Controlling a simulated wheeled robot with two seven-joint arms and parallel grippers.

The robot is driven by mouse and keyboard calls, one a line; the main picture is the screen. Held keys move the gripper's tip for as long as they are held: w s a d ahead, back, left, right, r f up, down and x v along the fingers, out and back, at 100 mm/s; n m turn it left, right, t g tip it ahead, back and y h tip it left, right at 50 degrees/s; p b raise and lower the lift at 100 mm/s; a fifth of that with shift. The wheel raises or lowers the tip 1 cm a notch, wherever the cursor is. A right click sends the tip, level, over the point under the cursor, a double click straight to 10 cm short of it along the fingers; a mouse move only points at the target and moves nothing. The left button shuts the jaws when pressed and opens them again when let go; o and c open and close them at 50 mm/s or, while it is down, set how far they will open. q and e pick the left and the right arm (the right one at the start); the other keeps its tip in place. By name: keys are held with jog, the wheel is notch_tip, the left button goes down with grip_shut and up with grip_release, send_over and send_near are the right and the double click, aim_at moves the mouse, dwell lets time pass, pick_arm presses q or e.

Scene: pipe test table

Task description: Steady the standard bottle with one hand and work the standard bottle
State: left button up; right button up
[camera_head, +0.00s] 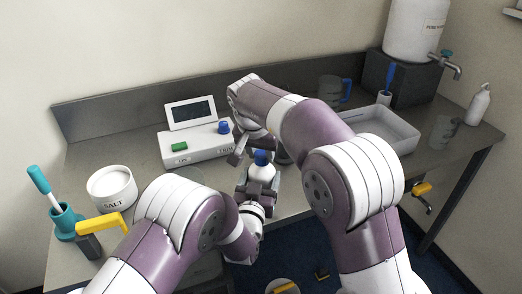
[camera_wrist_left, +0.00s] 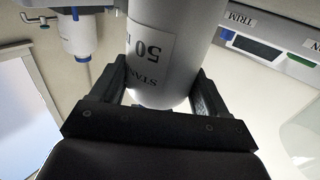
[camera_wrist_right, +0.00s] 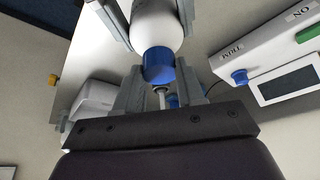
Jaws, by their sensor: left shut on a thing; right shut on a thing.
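The standard bottle (camera_wrist_left: 165,50) is white with a printed label and fills the space between my left fingers in the left wrist view. Its white body (camera_head: 263,172) stands upright at the middle in the head view. My left gripper (camera_head: 260,186) is shut on the body. The bottle's blue cap (camera_wrist_right: 158,66) is on its neck. My right gripper (camera_wrist_right: 159,80) has its fingers on either side of the cap and is shut on it, above the left gripper. In the head view, my right arm partly hides that grip.
A meter with TRIM and ON controls (camera_head: 190,158) stands just behind. A salt jar (camera_head: 112,190) and a teal holder (camera_head: 66,222) are at left. A grey tray (camera_head: 375,128), a blue-handled mug (camera_head: 330,90) and a water tank (camera_head: 415,28) are at right.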

jog(key=shift+c, duration=0.8)
jog(key=m, duration=0.2)
jog(key=m+h, duration=0.1)
jog(key=m, duration=0.1)
jog(key=shift+a+m+g+h, duration=0.1)
jog(key=shift+m+g+h, duration=0.2)
jog(key=shift+m+g, duration=0.1)
jog(key=m, duration=0.2)
jog(key=m+g+h, duration=0.1)
jog(key=m, duration=0.1)
jog(key=shift+w+a+m, duration=0.15)
jog(key=shift+w+m, duration=0.05)
jog(key=shift+m, duration=0.1)
jog(key=o, duration=1.2)
jog(key=shift+o, duration=0.2)
